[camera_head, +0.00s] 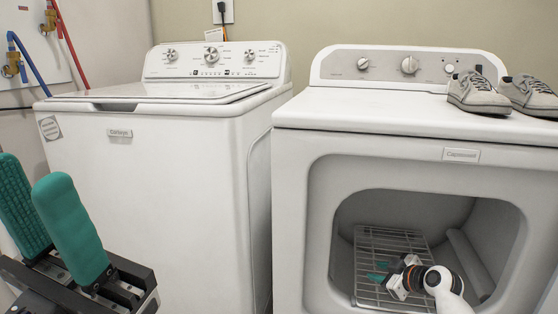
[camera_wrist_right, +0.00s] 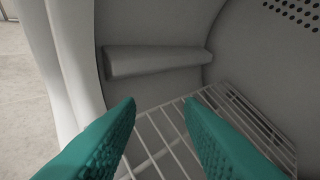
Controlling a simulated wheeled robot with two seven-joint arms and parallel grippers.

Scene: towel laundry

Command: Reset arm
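My right gripper (camera_head: 378,272) is inside the open drum of the dryer (camera_head: 300,150) on the right, above a wire rack (camera_head: 388,243). In the right wrist view its two green fingers (camera_wrist_right: 160,115) are spread apart with nothing between them, and the wire rack (camera_wrist_right: 160,140) lies beyond and below them. My left gripper (camera_head: 48,225) is at the lower left in the head view, in front of the washer (camera_head: 180,190). Its two green fingers stand upright with a narrow gap and nothing seen between them. No towel shows in either view.
A pair of grey shoes (camera_head: 478,95) sits on the dryer top at the right. The washer lid (camera_head: 170,90) is shut. The drum wall and a grey baffle (camera_wrist_right: 155,60) are close around my right gripper. Pipes and hoses (camera_head: 25,60) are on the wall at the left.

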